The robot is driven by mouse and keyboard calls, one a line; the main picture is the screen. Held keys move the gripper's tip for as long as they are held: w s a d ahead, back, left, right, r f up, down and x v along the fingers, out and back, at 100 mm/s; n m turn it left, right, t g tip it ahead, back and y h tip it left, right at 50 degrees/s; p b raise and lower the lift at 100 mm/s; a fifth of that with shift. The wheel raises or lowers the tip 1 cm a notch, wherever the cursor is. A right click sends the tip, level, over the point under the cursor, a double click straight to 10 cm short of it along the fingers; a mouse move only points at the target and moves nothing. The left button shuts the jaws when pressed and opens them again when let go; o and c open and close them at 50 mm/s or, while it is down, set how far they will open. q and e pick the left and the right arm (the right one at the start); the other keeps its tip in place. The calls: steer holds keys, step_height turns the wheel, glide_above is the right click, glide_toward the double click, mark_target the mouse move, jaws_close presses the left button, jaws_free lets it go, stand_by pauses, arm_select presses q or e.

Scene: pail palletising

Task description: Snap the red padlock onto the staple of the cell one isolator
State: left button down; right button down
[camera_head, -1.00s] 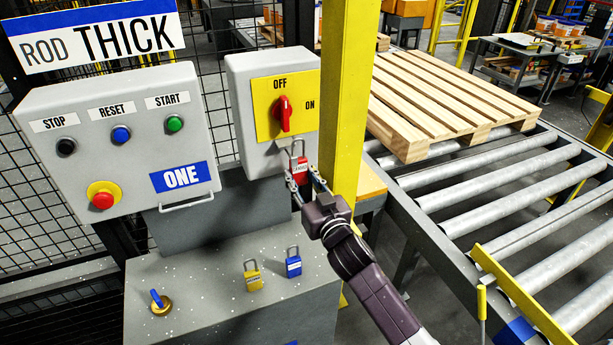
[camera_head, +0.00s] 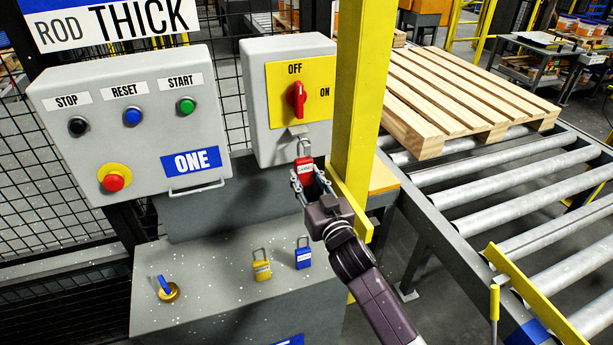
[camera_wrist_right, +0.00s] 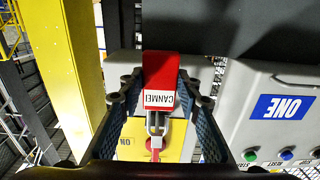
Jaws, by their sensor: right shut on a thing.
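The red padlock (camera_head: 304,170) is held upright in my right gripper (camera_head: 312,184), its shackle pointing up. It also shows in the right wrist view (camera_wrist_right: 160,80) between the two fingers (camera_wrist_right: 160,98), with a white label. The cell one isolator is a grey box (camera_head: 262,130) with a yellow plate and a red switch (camera_head: 297,98) pointing to OFF. A small staple (camera_head: 298,130) sits below the yellow plate. The shackle top is just below or at the staple; I cannot tell whether it passes through. My left gripper is not in view.
A yellow post (camera_head: 356,100) stands close to the right of the isolator and my right gripper. The control panel ONE (camera_head: 140,140) is at left. A yellow padlock (camera_head: 262,268), a blue padlock (camera_head: 303,256) and a blue-handled brass item (camera_head: 167,290) are on the grey bench (camera_head: 215,290).

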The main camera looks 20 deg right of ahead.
steer(key=shift+f+b, duration=0.3)
steer(key=shift+f, duration=0.25)
steer(key=shift+w+r, duration=0.2)
steer(key=shift+w, duration=1.25)
steer(key=shift+w, duration=0.1)
steer(key=shift+r+p, duration=0.8)
steer(key=shift+r, duration=0.2)
steer(key=shift+f, duration=0.2)
steer(key=shift+f+b, duration=0.45)
steer(key=shift+f, duration=0.1)
steer(key=c, duration=1.3)
jaws_free()
